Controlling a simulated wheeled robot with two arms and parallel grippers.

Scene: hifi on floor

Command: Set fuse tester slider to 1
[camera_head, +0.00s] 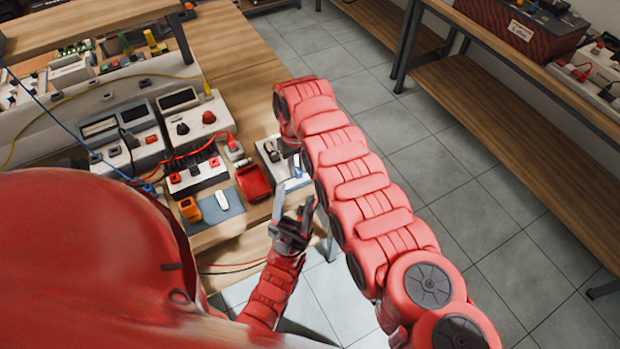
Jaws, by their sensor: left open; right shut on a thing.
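A light grey box, which I take for the fuse tester (294,182), sits at the bench's right edge. It has dark parts and a small blue-white piece on top. My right arm reaches over from the right and bends down at its far end. My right gripper (287,146) is at the box's far right side, partly hidden by my arm, and is shut on what seems to be the slider. The slider and its marks are too small and covered to read. My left gripper (294,226) is open and empty, in front of the box, with its fingers apart.
A red tray-like item (253,181), a blue-grey mat (222,206) and an orange device (190,210) lie left of the box. Meters and a power unit (195,122) with red leads stand behind. Another bench (535,75) is at the right, across open tiled floor.

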